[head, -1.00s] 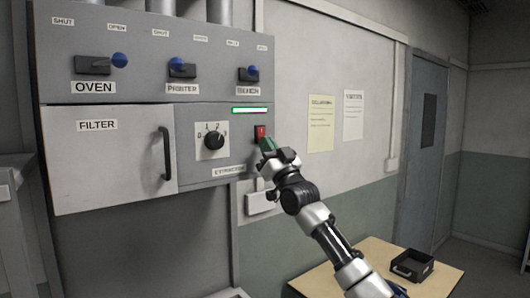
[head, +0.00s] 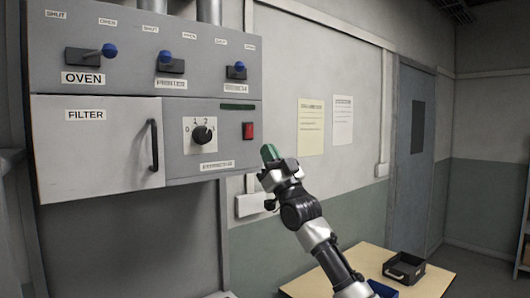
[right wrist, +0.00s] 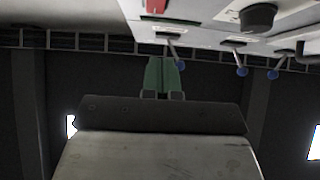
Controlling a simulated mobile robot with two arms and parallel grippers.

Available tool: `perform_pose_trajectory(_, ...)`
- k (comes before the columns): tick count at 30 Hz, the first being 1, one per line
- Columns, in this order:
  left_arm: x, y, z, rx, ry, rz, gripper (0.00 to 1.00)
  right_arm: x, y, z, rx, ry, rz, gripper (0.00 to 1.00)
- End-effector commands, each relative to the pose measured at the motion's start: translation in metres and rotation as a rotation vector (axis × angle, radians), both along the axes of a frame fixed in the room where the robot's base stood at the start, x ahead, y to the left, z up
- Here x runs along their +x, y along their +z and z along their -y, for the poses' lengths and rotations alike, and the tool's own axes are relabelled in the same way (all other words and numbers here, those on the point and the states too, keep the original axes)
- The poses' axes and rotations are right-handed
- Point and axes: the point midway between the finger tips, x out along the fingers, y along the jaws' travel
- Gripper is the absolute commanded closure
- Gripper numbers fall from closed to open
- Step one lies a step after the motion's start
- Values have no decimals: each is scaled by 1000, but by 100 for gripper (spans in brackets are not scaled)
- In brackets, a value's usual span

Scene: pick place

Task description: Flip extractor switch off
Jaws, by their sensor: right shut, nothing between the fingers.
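The red extractor switch (head: 248,131) sits on the grey panel, right of the black dial (head: 202,134) and above the extractor label (head: 217,165). It also shows at the top of the right wrist view (right wrist: 156,6). The indicator bar (head: 238,107) above the switch is dark green, unlit. My right gripper (head: 269,152) has green fingertips, shut and empty, below and right of the switch and apart from it. Its green fingers show shut together in the right wrist view (right wrist: 162,75). My left gripper is not in view.
Blue-knobbed levers (head: 109,50) for the oven and others line the upper panel. A filter door (head: 95,145) with a black handle is at left. A wooden table (head: 375,262) with a black tray (head: 404,268) stands low right. Papers hang on the wall.

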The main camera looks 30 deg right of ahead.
Motion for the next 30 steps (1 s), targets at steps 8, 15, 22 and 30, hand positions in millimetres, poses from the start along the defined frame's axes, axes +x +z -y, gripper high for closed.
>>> perform_pose_trajectory(8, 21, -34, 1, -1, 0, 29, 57, -28, -47, 2, 0, 0, -3, 100)
perform_pose_trajectory(15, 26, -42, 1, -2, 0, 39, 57, -42, -60, 3, 0, 1, -3, 100)
perform_pose_trajectory(22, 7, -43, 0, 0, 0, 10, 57, -43, -60, 3, 0, 1, -3, 100)
perform_pose_trajectory(30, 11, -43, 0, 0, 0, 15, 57, -43, -60, 3, 1, 1, -2, 100)
